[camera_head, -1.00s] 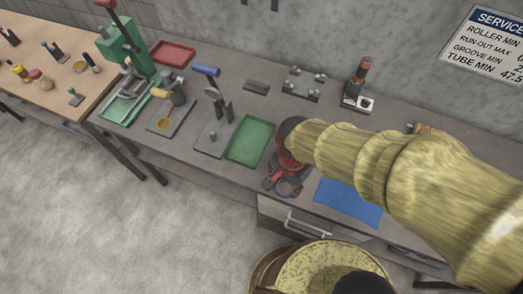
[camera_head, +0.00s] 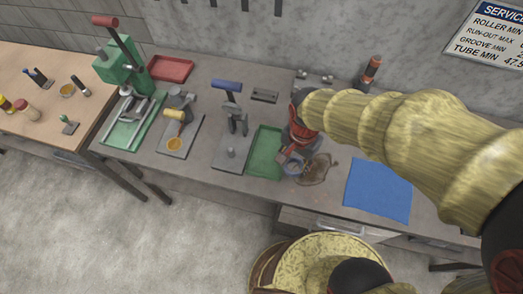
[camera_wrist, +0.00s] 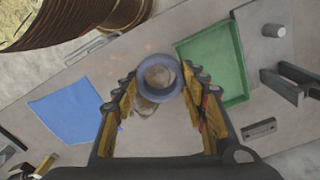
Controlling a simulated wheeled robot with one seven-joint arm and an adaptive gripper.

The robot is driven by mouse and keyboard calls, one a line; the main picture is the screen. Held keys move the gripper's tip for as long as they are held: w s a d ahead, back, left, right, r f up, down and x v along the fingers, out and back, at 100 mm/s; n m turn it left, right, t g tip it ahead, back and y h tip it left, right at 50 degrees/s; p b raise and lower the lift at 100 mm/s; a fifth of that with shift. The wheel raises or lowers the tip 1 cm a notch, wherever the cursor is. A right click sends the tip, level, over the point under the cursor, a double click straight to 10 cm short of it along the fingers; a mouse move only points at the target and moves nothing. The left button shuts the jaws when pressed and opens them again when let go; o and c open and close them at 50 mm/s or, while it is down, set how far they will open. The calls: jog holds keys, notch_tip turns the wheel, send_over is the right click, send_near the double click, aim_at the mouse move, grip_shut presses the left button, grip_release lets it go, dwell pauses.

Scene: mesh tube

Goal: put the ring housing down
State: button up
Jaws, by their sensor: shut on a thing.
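The ring housing is a blue-grey ring (camera_wrist: 158,76) with a round opening, between my fingertips in the wrist view. It also shows in the head view (camera_head: 293,168), just right of the green tray (camera_head: 262,152). My gripper (camera_wrist: 160,88) is shut on it, with one finger on each side. In the wrist view a brown rag-like patch (camera_wrist: 146,107) shows partly behind the ring. In the head view this patch (camera_head: 318,169) lies to the right of my gripper (camera_head: 290,160). I cannot tell how high the ring is above the bench.
A blue mat (camera_head: 378,191) lies flat and empty on the bench, right of the brown patch. Left of the green tray stand a blue-handled press (camera_head: 232,115), a yellow-handled tool (camera_head: 174,115) and a green press (camera_head: 118,65). A red tray (camera_head: 170,69) is at the back.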

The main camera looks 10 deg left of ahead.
jog(key=b, duration=0.2)
send_over(269, 153)
jog(key=f, duration=0.9)
jog(key=shift+s+d+f, duration=0.15)
jog(key=shift+s+f, duration=0.05)
jog(key=shift+f, duration=0.05)
jog(key=shift+w+f+b, duration=0.15)
jog(key=shift+f+b, duration=0.05)
jog(key=shift+b, duration=0.1)
jog(key=shift+f, duration=1.55)
jog(key=shift+f+b, duration=0.1)
jog(key=shift+b, duration=0.2)
jog(key=o, duration=1.4)
